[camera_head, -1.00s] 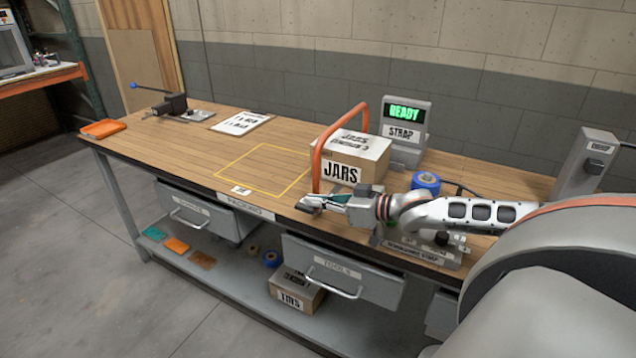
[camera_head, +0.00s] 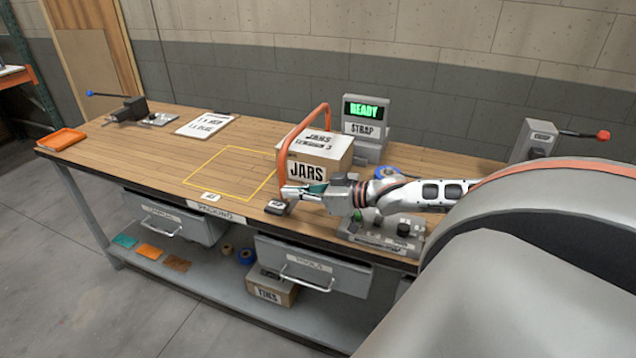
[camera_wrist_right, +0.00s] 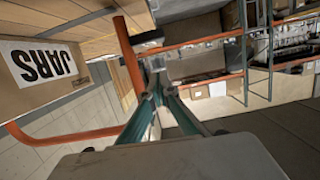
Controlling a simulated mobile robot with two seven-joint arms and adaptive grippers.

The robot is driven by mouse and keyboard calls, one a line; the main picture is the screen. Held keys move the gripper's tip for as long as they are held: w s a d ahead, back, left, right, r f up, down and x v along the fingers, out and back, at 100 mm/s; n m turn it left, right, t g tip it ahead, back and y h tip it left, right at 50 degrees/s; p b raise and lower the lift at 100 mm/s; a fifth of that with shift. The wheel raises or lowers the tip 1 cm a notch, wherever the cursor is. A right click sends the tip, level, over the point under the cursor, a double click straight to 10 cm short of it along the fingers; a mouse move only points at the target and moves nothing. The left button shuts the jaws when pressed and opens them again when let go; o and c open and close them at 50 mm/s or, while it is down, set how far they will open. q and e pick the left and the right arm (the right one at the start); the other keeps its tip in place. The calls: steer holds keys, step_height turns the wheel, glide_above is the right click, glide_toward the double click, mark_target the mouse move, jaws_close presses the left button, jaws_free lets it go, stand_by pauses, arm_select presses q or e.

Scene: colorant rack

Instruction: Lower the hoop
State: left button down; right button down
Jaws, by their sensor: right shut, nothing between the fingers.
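The hoop (camera_head: 283,158) is an orange-red tube arch. It stands upright around the JARS box (camera_head: 308,171) on the workbench, its near leg at the box's front left. My right gripper (camera_head: 290,192) has teal fingers, shut and empty, close by the foot of that leg. I cannot tell whether it touches. In the right wrist view the fingers (camera_wrist_right: 155,85) come together beside the hoop's tube (camera_wrist_right: 128,62), with the box (camera_wrist_right: 42,66) at left. My left gripper is out of view.
A strap unit (camera_head: 367,122) showing READY stands behind the box. A control box (camera_head: 385,232) with knobs sits beneath my right forearm. A red-knobbed lever (camera_head: 585,134) is at right. The yellow-outlined square (camera_head: 232,172) is clear.

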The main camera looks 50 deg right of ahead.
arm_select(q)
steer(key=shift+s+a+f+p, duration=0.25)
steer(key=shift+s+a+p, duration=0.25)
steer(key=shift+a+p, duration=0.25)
arm_select(e)
steer(key=v, duration=0.7)
steer(key=shift+r, duration=0.15)
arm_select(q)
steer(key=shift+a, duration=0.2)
arm_select(e)
steer(key=shift+s, duration=0.1)
